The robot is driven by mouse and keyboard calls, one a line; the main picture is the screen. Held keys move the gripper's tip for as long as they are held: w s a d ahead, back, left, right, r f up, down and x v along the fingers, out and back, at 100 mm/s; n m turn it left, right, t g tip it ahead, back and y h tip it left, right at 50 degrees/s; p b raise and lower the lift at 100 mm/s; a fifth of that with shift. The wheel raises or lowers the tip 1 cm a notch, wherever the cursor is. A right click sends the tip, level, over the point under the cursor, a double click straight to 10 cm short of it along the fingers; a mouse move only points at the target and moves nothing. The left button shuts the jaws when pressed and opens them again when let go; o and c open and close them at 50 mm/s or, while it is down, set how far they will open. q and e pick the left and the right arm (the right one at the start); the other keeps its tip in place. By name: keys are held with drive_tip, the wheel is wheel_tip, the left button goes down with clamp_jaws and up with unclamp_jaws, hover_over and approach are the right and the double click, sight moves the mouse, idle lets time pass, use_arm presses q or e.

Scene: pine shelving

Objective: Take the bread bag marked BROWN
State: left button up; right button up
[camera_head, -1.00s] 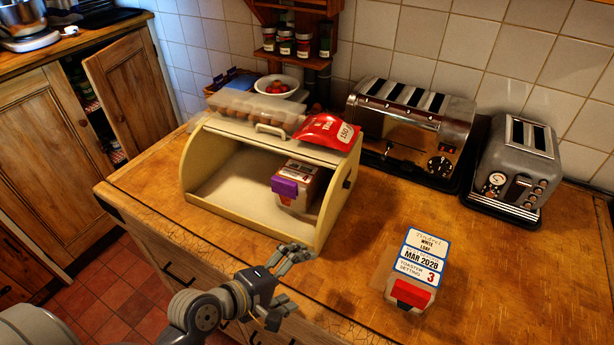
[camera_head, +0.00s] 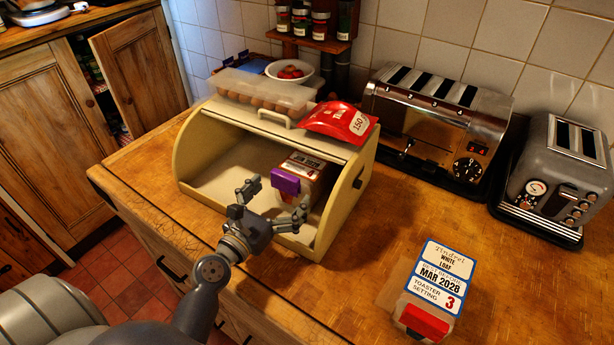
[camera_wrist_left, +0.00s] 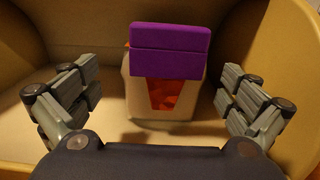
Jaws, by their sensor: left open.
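A bread bag with a purple clip (camera_head: 286,181) stands inside the cream bread bin (camera_head: 190,150), toward its right side. Its label is too small to read in the head view. In the left wrist view the bag's pale end (camera_wrist_left: 190,95) and purple clip (camera_wrist_left: 170,48) face me, centred between the fingers. My left gripper (camera_head: 272,202) is open at the bin's mouth, its fingers spread either side of the bag's end and apart from it. A second bread bag (camera_head: 436,280), with a red clip and a label reading WHITE LOAF, lies on the counter at right. My right gripper is not in view.
An egg box (camera_head: 262,92) and a red packet (camera_head: 340,122) lie on the bin's top, with a bowl (camera_head: 290,72) behind. A large toaster (camera_head: 430,125) and a smaller one (camera_head: 560,175) stand at right.

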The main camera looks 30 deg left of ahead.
sight(301, 173)
use_arm(q)
drive_tip(key=w, duration=0.3)
drive_tip(key=shift+d, duration=0.15)
drive_tip(key=shift+w+p, duration=0.25)
drive_tip(key=shift+p, duration=0.05)
drive_tip(key=w, duration=0.3)
drive_tip(key=shift+w+d+p, duration=0.35)
drive_tip(key=shift+w, duration=0.35)
drive_tip(key=shift+w+f, duration=0.1)
drive_tip(key=shift+w, duration=0.05)
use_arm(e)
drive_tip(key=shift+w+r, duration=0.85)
use_arm(q)
drive_tip(key=c, duration=1.2)
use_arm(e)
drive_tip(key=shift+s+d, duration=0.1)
